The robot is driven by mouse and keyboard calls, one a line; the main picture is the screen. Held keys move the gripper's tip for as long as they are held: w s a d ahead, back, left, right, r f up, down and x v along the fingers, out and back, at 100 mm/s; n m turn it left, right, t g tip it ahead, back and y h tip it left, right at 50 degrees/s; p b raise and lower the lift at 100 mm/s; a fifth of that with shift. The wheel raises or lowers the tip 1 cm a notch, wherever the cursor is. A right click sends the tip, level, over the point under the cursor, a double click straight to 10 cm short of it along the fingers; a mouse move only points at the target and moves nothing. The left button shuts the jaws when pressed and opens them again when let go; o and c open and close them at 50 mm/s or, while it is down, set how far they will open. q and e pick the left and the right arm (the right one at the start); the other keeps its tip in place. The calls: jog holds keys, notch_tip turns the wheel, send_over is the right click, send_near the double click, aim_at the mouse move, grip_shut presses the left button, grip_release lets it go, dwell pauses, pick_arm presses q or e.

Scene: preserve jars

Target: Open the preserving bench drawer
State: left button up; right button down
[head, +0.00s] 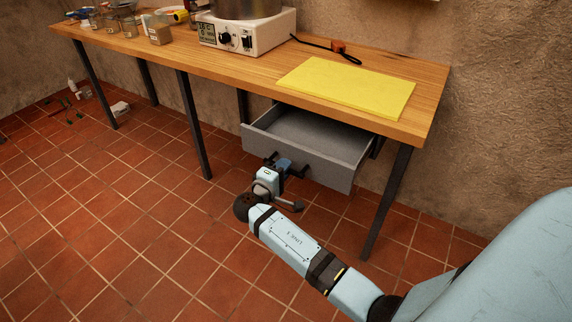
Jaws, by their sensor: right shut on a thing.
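The preserving bench (170,63) has a wooden top and dark metal legs. Its grey drawer (325,167) hangs under the top at the right and is pulled well out, with its bare inside floor showing. My right gripper (284,165) is at the left part of the drawer front, shut on the drawer's dark handle (300,173). My right arm reaches in from the lower right. The fingertips are small in the picture and partly hidden by the wrist. My left gripper is not in view.
A yellow mat (346,88) lies on the bench above the drawer. A white heating unit (244,32) carries a metal pot (246,8). Several jars stand at the bench's left end. A bench leg (388,203) stands right of the drawer. The tiled floor in front is clear.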

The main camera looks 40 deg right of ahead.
jog(key=v, duration=0.2)
jog(key=shift+s+a, duration=0.15)
jog(key=shift+a, duration=0.15)
jog(key=c, duration=1.1)
grip_release()
